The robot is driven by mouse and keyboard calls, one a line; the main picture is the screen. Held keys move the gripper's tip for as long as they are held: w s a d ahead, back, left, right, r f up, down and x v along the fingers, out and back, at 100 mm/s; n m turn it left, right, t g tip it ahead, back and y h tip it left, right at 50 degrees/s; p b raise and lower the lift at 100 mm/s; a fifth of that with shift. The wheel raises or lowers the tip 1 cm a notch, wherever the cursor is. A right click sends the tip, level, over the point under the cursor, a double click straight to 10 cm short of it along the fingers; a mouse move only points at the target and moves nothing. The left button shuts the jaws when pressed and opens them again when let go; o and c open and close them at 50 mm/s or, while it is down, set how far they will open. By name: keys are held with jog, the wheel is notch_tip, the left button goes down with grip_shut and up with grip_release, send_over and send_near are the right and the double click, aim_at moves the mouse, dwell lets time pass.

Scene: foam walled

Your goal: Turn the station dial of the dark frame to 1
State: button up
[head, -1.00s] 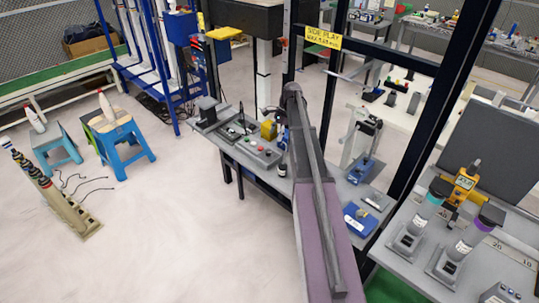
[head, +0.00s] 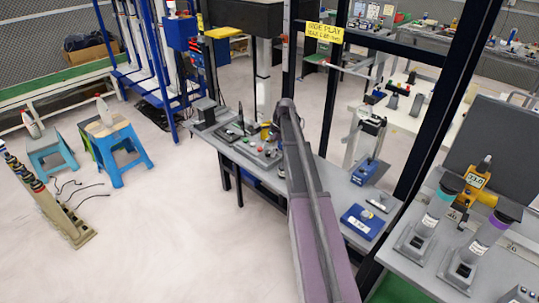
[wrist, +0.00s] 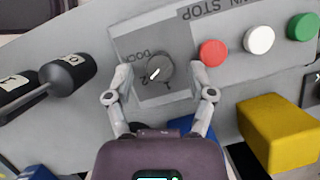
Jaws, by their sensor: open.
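The station dial (wrist: 158,72) is a round grey knob with a white pointer mark on a grey plate. The pointer slants toward the upper right in the wrist view. My gripper (wrist: 160,82) is open, with one fingertip on each side of the dial and a visible gap to it. In the head view the grey control box (head: 258,157) stands on a bench by the dark frame (head: 330,100); my arm hides the gripper and the dial.
Red (wrist: 212,53), white (wrist: 259,39) and green (wrist: 302,27) buttons sit right of the dial. A yellow block (wrist: 278,132) is close to the right finger. Black handles (wrist: 68,74) with white labels are at left. The bench top (head: 345,190) has bare patches.

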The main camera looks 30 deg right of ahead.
jog(key=shift+a+f, duration=0.1)
jog(key=shift+f, duration=0.15)
grip_shut()
jog(key=shift+n, duration=0.4)
jog(key=n+g, duration=0.1)
jog(key=n, duration=0.1)
jog(key=n+g, duration=0.1)
jog(key=n, duration=0.2)
jog(key=shift+w+a+h, duration=0.1)
jog(key=shift+w+h, duration=0.05)
jog(key=shift+h, duration=0.25)
jog(key=n+g+h, duration=0.1)
jog(key=n, duration=0.5)
jog(key=shift+g+h, duration=0.4)
jog(key=shift+a, duration=0.1)
